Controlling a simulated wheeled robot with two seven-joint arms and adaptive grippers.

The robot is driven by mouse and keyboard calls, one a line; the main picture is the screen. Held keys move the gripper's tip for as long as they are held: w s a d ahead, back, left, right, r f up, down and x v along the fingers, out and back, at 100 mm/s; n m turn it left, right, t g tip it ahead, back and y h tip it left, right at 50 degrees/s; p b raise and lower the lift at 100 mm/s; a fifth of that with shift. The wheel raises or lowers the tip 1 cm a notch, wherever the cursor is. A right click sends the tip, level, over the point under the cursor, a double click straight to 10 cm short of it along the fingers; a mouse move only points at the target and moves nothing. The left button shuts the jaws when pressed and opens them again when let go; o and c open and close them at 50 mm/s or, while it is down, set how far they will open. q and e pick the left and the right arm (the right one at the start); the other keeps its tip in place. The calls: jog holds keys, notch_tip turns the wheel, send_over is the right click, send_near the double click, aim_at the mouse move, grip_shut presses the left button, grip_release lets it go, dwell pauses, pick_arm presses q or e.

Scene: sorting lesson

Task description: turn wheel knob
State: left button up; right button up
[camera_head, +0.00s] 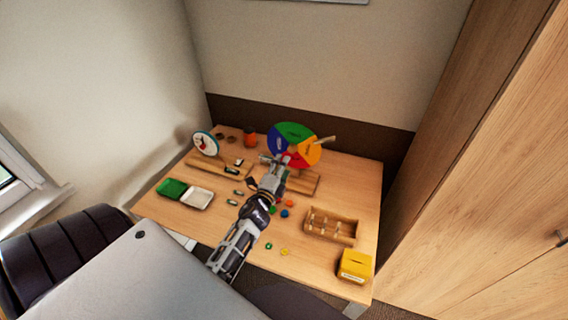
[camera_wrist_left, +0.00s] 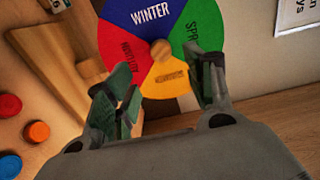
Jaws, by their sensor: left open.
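The coloured wheel (camera_head: 292,133) stands upright on a wooden base (camera_head: 303,183) at the back of the table. Its segments are green, blue, red and yellow or orange. In the left wrist view the wheel (camera_wrist_left: 150,18) shows words such as WINTER, and a round wooden knob (camera_wrist_left: 161,50) sits at its middle. My left gripper (camera_head: 272,163) is in front of the wheel's lower left part. In the wrist view the open left gripper (camera_wrist_left: 165,75) has its fingers on either side of the knob, with nothing held. Contact with the wheel cannot be told. My right gripper is not in view.
A clock (camera_head: 205,143) and an orange cup (camera_head: 250,137) stand at the back left. A green tray (camera_head: 171,188) and a white tray (camera_head: 197,198) lie at the left. A wooden rack (camera_head: 331,226) and a yellow box (camera_head: 355,266) are at the right. Small coloured discs lie near my arm.

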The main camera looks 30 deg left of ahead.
pick_arm(q)
jog(key=shift+v, duration=1.5)
